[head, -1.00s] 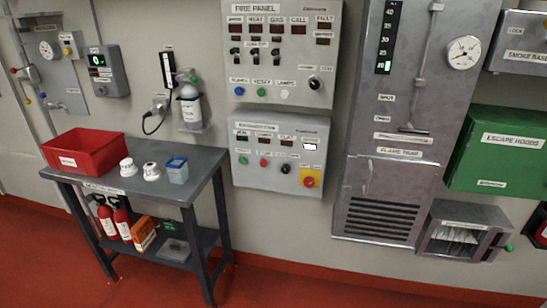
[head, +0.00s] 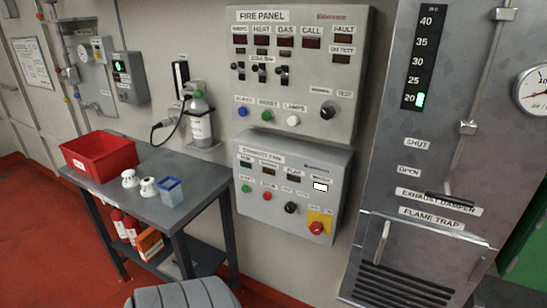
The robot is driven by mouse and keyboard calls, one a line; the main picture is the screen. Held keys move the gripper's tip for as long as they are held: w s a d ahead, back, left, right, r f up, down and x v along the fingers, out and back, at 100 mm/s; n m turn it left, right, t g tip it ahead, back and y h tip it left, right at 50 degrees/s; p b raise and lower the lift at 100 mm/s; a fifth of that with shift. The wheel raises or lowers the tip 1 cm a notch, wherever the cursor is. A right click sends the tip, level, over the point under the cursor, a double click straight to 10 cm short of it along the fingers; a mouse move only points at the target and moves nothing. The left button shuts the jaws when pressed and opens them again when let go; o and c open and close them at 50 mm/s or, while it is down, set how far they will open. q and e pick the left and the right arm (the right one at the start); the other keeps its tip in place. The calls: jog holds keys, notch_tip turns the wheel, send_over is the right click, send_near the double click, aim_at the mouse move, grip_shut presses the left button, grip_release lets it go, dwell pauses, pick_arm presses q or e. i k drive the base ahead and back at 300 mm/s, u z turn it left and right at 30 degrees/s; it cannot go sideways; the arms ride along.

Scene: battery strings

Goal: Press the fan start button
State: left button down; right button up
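The lower control panel (head: 290,190) is a grey wall box under the fire panel (head: 298,70). On its lower row are a green button (head: 246,188), a red button (head: 267,196), a black knob (head: 291,208) and a red emergency button (head: 317,228) on a yellow plate. The small labels are blurred, so I cannot read for certain which button is the fan start; the green one sits under a dark window at the panel's left. Neither gripper shows in the head view.
A grey table (head: 200,195) at the left carries a red bin (head: 98,157), two white detectors and a blue container (head: 169,190). A gas cylinder (head: 199,122) hangs above it. The flame trap cabinet (head: 425,150) stands right of the panels. The floor below the panels looks clear.

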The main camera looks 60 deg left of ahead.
aim_at(245, 188)
jog(key=u, duration=0.5)
jog(key=i, duration=0.75)
jog(key=u, duration=1.05)
jog(key=i, duration=0.2)
jog(key=u, duration=0.15)
